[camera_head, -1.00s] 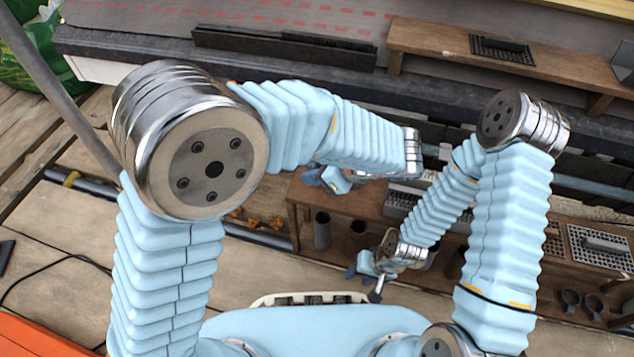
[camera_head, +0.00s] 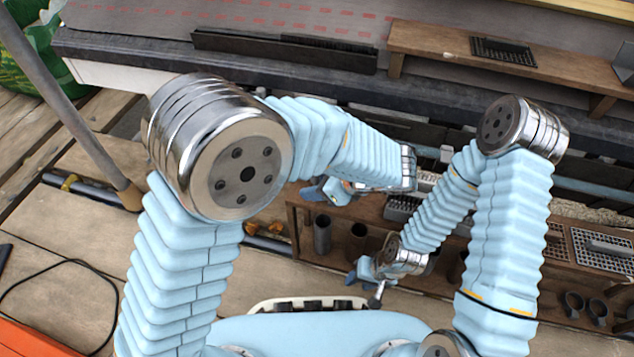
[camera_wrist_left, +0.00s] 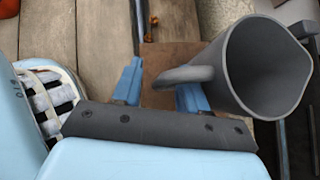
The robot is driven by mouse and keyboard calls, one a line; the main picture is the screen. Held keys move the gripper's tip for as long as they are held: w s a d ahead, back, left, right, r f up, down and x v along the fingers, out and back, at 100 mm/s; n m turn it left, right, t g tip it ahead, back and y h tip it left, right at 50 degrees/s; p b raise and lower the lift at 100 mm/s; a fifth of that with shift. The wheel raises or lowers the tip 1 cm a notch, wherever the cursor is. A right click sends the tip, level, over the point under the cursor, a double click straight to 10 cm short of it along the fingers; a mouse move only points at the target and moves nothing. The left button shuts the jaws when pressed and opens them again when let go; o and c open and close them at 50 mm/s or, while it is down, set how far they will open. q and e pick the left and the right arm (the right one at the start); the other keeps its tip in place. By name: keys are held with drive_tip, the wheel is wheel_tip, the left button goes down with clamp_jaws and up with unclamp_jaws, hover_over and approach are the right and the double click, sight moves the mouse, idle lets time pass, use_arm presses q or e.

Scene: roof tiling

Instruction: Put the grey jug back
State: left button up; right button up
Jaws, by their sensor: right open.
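The grey jug (camera_wrist_left: 262,70) shows large in the left wrist view, its mouth towards the camera and its handle (camera_wrist_left: 185,77) pointing left. My left gripper (camera_wrist_left: 160,92) has its fingers apart. The handle reaches into the space between them and hides the right fingertip; a gap shows between the handle and the left finger. In the head view my left gripper (camera_head: 326,190) is small, above the left end of the wooden shelf, and I cannot make out the jug in it. My right gripper (camera_head: 365,284) is open near the shelf's front, with nothing visible in it.
The wooden shelf (camera_head: 300,228) holds two dark cylinders (camera_head: 322,235) near its left end and a perforated grey tray (camera_head: 600,248) at the right. A wooden bench (camera_head: 450,50) stands on the roof behind. A grey pole (camera_head: 75,110) slants at the left.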

use_arm(q)
drive_tip(key=shift+d+r, duration=0.15)
drive_tip(key=shift+r, duration=0.25)
drive_tip(key=p+v, duration=0.3)
drive_tip(key=v, duration=0.8)
drive_tip(key=shift+s+d, duration=0.2)
drive_tip(key=shift+s, duration=0.05)
